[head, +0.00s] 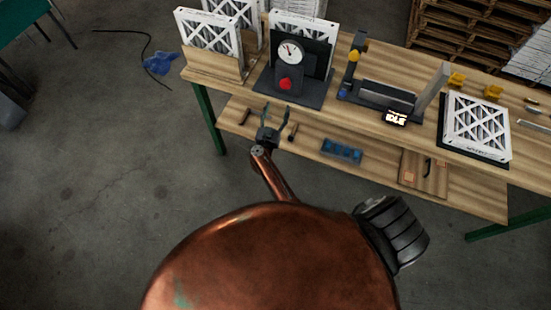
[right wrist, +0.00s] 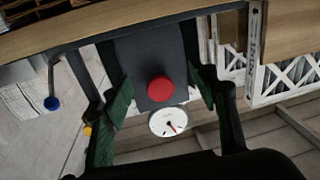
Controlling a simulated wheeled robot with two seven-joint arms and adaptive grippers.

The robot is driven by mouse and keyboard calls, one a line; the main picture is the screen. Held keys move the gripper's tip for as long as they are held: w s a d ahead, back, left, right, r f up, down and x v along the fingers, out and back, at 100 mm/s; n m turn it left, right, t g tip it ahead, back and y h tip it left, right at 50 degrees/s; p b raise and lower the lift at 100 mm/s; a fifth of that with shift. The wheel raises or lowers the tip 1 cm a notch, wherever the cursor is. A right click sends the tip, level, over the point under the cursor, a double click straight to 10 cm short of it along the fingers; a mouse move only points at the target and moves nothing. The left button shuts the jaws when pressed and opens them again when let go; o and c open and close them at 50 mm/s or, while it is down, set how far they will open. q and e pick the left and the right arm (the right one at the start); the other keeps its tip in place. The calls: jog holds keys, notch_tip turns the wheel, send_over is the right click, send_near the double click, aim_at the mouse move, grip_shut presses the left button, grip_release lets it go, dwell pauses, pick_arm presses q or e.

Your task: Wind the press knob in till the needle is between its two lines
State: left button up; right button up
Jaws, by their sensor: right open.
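The press (head: 288,75) stands on the left part of the bench, a dark upright with a dark base plate. Its red knob (head: 286,84) sits on the front below a round white dial (head: 291,52). In the right wrist view the red knob (right wrist: 160,89) lies between the fingers, farther off, with the dial (right wrist: 169,122) beside it. The needle shows, but its place against the lines is too small to tell. My right gripper (head: 270,115) is open and empty, in front of the bench edge, apart from the knob. My left gripper is not in view.
White framed filters (head: 208,32) stand in a wooden rack left of the press. A device with an IDLE display (head: 397,118) is to the right, then a filter (head: 478,127) on a dark mat. A blue bin (head: 342,150) sits on the lower shelf.

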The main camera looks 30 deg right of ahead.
jog(key=s+a+f+n+y+b, duration=0.1)
jog(key=s+f+n+y+b, duration=0.1)
jog(key=f, duration=0.7)
jog(key=s+a+f+n+t+y+b, duration=0.1)
jog(key=s+a+f+n+y+b, duration=0.1)
jog(key=f, duration=0.6)
jog(key=s+a+f+n+y+b, duration=0.2)
jog(key=s+f+y, duration=0.1)
jog(key=f, duration=0.6)
jog(key=shift+s+f+n+t+y+b, duration=0.3)
jog(key=shift+f+n+t+y, duration=0.1)
jog(key=shift+y, duration=0.2)
